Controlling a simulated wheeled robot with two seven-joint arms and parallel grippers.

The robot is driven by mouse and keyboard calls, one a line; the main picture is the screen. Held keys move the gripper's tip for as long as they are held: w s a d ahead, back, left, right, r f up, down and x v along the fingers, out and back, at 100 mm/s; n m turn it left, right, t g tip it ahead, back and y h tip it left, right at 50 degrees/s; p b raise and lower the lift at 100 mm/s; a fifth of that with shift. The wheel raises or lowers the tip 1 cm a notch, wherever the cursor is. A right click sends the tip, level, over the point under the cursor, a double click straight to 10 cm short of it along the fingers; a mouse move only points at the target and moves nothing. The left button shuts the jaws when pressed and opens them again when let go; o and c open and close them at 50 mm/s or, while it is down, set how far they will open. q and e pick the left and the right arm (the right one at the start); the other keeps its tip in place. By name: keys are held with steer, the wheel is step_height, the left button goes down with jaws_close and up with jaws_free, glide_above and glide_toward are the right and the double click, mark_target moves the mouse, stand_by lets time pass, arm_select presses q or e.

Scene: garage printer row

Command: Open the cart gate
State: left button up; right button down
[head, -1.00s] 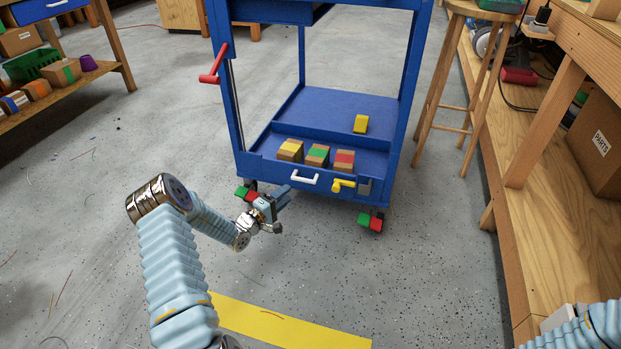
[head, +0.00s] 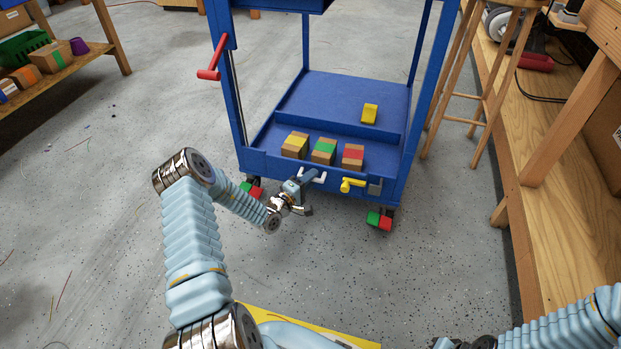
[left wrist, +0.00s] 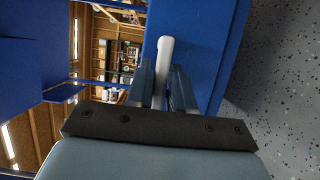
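The blue cart (head: 340,100) stands ahead, its low front gate (head: 275,165) upright across the lower shelf. The gate carries a white handle (head: 319,177). To its right are a yellow latch lever (head: 352,184) and a grey block (head: 375,187). My left gripper (head: 306,177) is at the white handle. In the left wrist view the handle (left wrist: 164,55) stands between the two fingers (left wrist: 162,85), with little room beside it; whether they grip it is unclear. My right arm (head: 560,327) shows at the lower right; its fingers are not visible.
Three striped boxes (head: 324,152) stand behind the gate, with a yellow block (head: 370,113) farther back. A red crank (head: 212,73) sticks out left of the cart. A wooden stool (head: 480,85) and workbench (head: 560,190) stand at right.

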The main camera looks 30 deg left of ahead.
arm_select(q)
jaws_close()
steer(key=shift+s+f, duration=0.1)
arm_select(e)
steer(key=shift+f, duration=0.2)
